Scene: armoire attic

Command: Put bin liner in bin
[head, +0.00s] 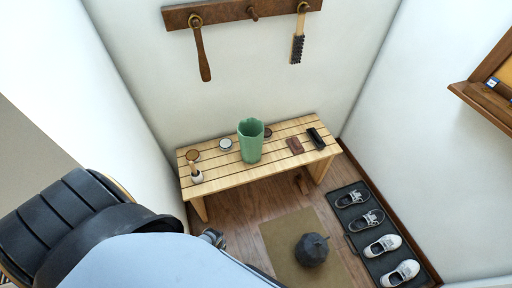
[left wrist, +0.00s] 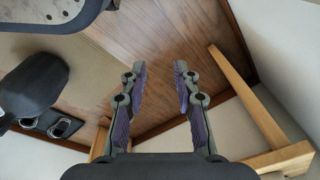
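A green open-topped container (head: 250,142) with an uneven rim stands upright on the slatted bench. A dark grey rounded object (head: 312,250) with a pinched top sits on the floor mat; a dark rounded object (left wrist: 38,82), likely the same one, shows in the left wrist view. I cannot tell for certain which of these is the liner and which is the bin. My left gripper (left wrist: 156,72) is open with nothing between its fingers, above the wooden floor near the bench legs. In the head view my left arm hides its fingers. My right gripper is not in view.
The wooden bench (head: 225,172) also holds small tins, a brush in a cup, a brown block and a black item. Shoes stand on a dark tray (head: 373,258) at right. A peg rail (head: 232,13) with hanging tools is on the wall.

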